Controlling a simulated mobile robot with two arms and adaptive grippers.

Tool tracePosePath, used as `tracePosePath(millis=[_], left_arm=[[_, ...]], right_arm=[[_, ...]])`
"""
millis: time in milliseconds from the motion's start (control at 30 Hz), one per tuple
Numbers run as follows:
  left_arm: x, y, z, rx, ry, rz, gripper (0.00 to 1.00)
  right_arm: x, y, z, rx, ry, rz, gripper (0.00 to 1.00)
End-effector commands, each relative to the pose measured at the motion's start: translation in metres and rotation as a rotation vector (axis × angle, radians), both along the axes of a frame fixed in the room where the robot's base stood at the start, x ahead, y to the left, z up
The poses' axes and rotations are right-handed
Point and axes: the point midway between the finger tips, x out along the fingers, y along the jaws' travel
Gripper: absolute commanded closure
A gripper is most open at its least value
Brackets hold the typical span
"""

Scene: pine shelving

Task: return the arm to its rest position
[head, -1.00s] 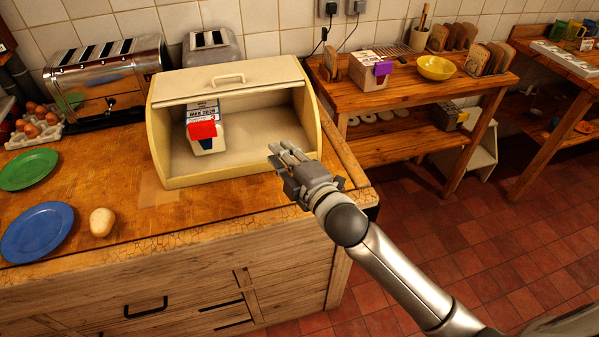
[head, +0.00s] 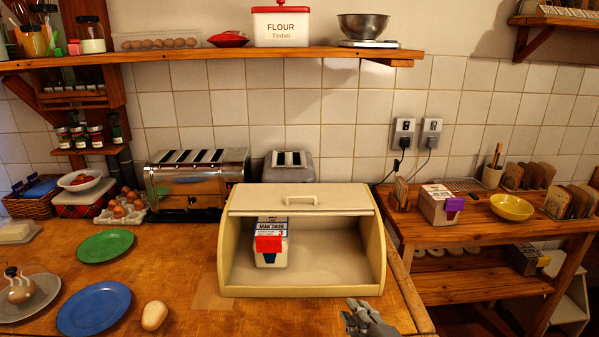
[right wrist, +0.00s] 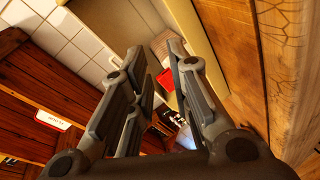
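My right gripper (head: 362,314) is at the lower edge of the head view, in front of the bread box's right corner and apart from it. In the right wrist view its two fingers (right wrist: 155,60) stand apart with nothing between them, so it is open and empty. The cream bread box (head: 376,262) stands on the wooden counter with its front open. A white package (head: 270,258) with a blue label and a red piece stands inside at the left. My left gripper is not in view.
Toasters (head: 197,184) stand behind. A wooden side table (head: 450,290) at the right holds a yellow bowl (head: 511,207). A shelf (head: 230,52) crosses above.

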Motion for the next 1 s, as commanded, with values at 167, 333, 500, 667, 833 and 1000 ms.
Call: tracePosePath(millis=[167,333,500,667,833,1000], left_arm=[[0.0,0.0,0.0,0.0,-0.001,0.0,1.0],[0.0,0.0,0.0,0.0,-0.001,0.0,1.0],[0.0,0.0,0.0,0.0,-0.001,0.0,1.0],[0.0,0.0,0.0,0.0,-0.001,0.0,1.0],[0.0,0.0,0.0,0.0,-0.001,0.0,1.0],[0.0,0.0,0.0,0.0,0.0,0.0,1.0]], right_arm=[[-0.077,-0.028,-0.069,0.28,0.365,-0.232,0.81],[-0.157,-0.047,-0.113,0.477,0.654,-0.469,0.81],[-0.224,-0.058,-0.133,0.595,0.853,-0.666,0.81],[-0.283,-0.064,-0.142,0.672,1.006,-0.841,0.81],[-0.276,-0.063,-0.178,0.666,1.03,-0.857,0.81],[-0.27,-0.061,-0.222,0.656,1.045,-0.861,0.81]])
